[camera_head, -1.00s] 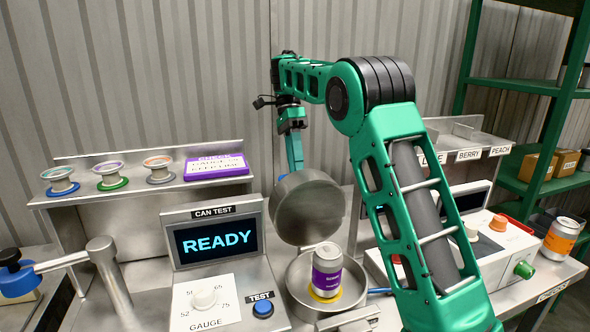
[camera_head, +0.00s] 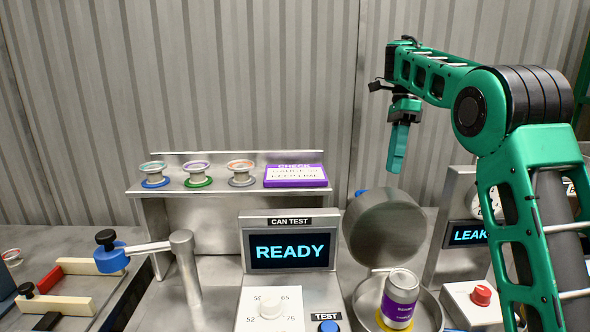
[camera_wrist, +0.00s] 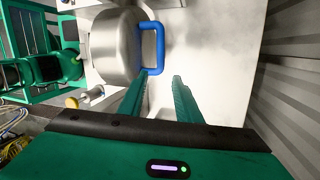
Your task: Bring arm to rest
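My arm is raised at the right of the head view. My gripper (camera_head: 397,168) hangs pointing down above and behind the can tester's raised round lid (camera_head: 385,228). In the wrist view my gripper (camera_wrist: 160,76) has two green fingers standing apart, with nothing between them. The lid's blue handle (camera_wrist: 159,48) lies just beyond the fingertips in that view. I cannot tell its exact distance from them. A silver can with a purple label (camera_head: 400,298) stands in the open tester chamber (camera_head: 430,310), below the lid.
The tester's screen (camera_head: 290,252) reads READY. Behind it a shelf (camera_head: 225,196) holds several small spools and a purple sign (camera_head: 296,176). A lever with a blue end (camera_head: 112,257) stands at left. A red button (camera_head: 481,295) is at right. Open air surrounds the gripper before the wall.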

